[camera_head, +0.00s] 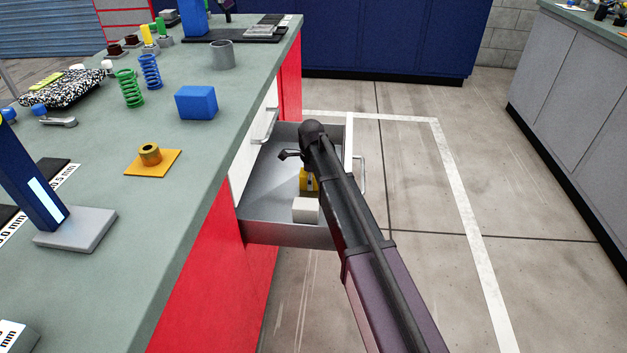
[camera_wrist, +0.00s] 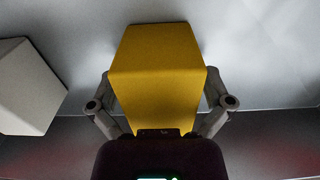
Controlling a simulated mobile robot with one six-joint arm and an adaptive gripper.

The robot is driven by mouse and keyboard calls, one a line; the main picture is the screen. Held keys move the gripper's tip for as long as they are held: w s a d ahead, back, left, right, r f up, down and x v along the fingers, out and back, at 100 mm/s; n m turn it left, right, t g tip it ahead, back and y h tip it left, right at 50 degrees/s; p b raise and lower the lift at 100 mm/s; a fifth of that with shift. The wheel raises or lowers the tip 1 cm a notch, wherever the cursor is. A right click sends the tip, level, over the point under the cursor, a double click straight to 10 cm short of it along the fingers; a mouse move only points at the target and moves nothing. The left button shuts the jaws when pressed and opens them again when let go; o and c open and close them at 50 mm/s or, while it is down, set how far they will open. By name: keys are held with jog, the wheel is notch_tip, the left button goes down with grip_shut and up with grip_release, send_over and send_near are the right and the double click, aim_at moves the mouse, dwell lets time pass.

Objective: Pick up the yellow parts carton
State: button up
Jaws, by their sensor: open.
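The yellow parts carton (camera_wrist: 155,70) stands in the open drawer (camera_head: 262,185). In the head view the carton (camera_head: 307,181) is partly hidden behind my arm. My gripper (camera_wrist: 158,112) is open, with one finger on each side of the carton in the wrist view. I cannot tell whether the fingers touch it. In the head view my gripper (camera_head: 290,155) reaches down into the drawer, mostly hidden by my wrist.
A white box (camera_head: 305,210) stands near the carton in the drawer; it also shows at the left in the wrist view (camera_wrist: 25,90). The red-sided workbench (camera_head: 215,150) stands left of the drawer, with a blue block (camera_head: 196,102) on top. The floor to the right is clear.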

jog(key=c, duration=1.2)
jog(key=shift+r, duration=0.15)
jog(key=shift+c, duration=0.2)
notch_tip(320, 180, up, 12)
jog(key=p, duration=1.2)
jog(key=s, duration=1.8)
jog(key=shift+a, duration=0.35)
